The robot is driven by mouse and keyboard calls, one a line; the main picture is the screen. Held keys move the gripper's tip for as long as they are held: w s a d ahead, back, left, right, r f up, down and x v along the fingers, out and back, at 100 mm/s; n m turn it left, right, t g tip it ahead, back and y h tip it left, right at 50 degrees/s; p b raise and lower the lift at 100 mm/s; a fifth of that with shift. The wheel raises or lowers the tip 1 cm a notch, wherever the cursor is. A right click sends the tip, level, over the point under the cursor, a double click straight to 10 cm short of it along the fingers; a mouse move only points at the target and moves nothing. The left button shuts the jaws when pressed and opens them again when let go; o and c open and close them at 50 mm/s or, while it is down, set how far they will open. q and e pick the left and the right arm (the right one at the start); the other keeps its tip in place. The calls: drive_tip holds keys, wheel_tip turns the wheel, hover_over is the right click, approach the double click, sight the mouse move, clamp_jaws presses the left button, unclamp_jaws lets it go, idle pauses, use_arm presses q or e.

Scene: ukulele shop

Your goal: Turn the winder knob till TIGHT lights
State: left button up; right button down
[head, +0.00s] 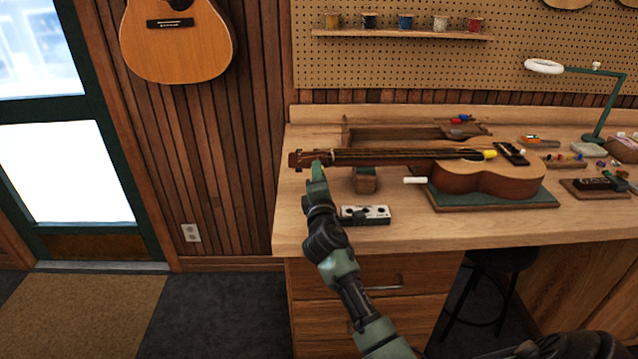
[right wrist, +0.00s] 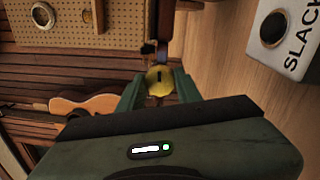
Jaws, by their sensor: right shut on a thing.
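A ukulele (head: 480,178) lies on its back on the bench, its headstock (head: 300,159) pointing left. My right gripper (head: 317,168) reaches up to the headstock's near edge. In the right wrist view my right gripper (right wrist: 160,90) is shut on a round yellow knob (right wrist: 160,77), one finger on each side. The knob is too small to make out in the head view. A pale indicator box (head: 378,212) sits on the bench; the right wrist view shows its SLACK label (right wrist: 299,50) beside a dark round lamp (right wrist: 273,28). TIGHT cannot be read in either view. My left gripper is not in view.
A small block (head: 365,182) stands under the neck. A white stick (head: 415,181) lies near the ukulele's mat (head: 450,203). A lamp (head: 600,110) and small parts occupy the bench's right. The bench front left of the indicator box is clear.

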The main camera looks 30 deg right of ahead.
drive_tip(key=m+b, duration=0.1)
drive_tip(key=m, duration=0.2)
drive_tip(key=m+b, duration=0.2)
drive_tip(key=m, duration=0.1)
drive_tip(key=shift+f+h, duration=0.2)
drive_tip(key=shift+h, duration=0.1)
drive_tip(key=shift+a+r+m+g+b, duration=0.1)
drive_tip(key=shift+m+g+b, duration=0.2)
drive_tip(key=shift+m+b, duration=1.3)
drive_tip(key=shift+m+p, duration=0.7)
drive_tip(key=shift+m, duration=0.2)
drive_tip(key=c, duration=1.3)
unclamp_jaws()
drive_tip(key=shift+o, duration=0.2)
drive_tip(key=v, duration=0.7)
drive_tip(key=shift+s+a, duration=0.2)
drive_tip(key=shift+s, duration=0.1)
